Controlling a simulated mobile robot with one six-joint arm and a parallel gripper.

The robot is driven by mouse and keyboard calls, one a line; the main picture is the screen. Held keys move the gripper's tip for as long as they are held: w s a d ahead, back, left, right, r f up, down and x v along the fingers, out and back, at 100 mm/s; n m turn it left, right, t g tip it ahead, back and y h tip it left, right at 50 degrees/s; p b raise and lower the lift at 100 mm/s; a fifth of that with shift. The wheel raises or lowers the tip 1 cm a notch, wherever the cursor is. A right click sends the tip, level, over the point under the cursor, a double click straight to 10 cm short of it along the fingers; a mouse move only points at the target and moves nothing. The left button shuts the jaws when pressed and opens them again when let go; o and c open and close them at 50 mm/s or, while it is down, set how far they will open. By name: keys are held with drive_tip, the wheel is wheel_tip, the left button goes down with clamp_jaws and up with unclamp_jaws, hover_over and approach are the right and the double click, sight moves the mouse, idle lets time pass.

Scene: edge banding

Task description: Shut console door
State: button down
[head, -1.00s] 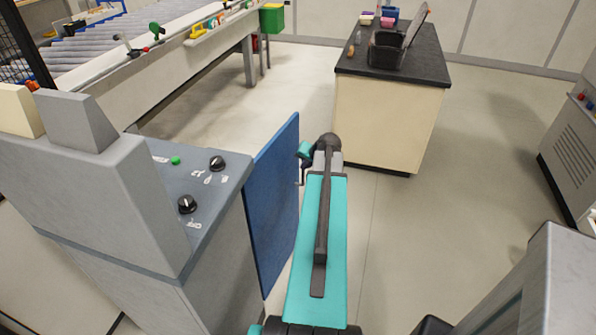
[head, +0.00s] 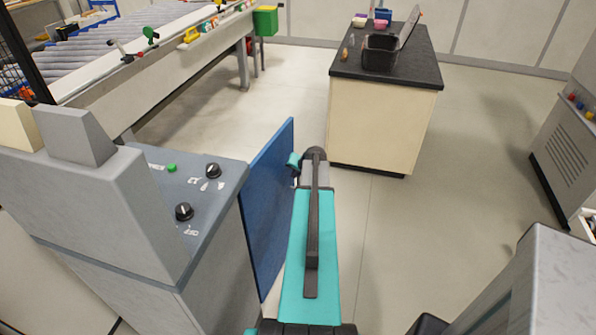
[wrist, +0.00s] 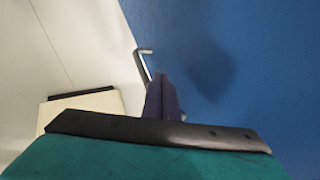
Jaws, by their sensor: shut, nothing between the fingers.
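The grey console (head: 215,265) stands at the left with knobs on its sloped top. Its blue door (head: 268,210) stands open, sticking out from the console's right edge. In the wrist view the door's blue face (wrist: 255,60) fills the right side. A bent metal handle (wrist: 143,60) shows at the door's left edge. My gripper (wrist: 161,82) is shut and empty, close in front of the door face, near the handle; I cannot tell if it touches. In the head view my teal arm reaches forward right of the door and mostly hides the gripper.
A cream cabinet with a black top (head: 385,80) stands ahead, holding a dark bin (head: 380,52). A roller conveyor (head: 110,45) runs at the back left. A grey machine (head: 570,135) is at the right. The floor between is clear.

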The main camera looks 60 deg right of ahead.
sight(289, 175)
drive_tip(key=shift+x, duration=1.25)
drive_tip(key=shift+w, duration=0.1)
drive_tip(key=shift+w+n, duration=0.3)
drive_tip(key=shift+w, duration=0.5)
drive_tip(key=w+a+n+y+b, duration=0.3)
drive_tip(key=w+a, duration=0.3)
drive_tip(key=w, duration=0.4)
drive_tip(key=w+a+n+y+b, duration=0.2)
drive_tip(key=w+a+n+b, duration=0.3)
drive_tip(key=w, duration=0.6)
drive_tip(key=shift+a+n+t+y, duration=0.3)
drive_tip(key=shift+a+y, duration=0.1)
drive_tip(key=shift+a, duration=0.15)
drive_tip(key=shift+r, duration=0.1)
drive_tip(key=p+v, duration=0.2)
drive_tip(key=v, duration=0.8)
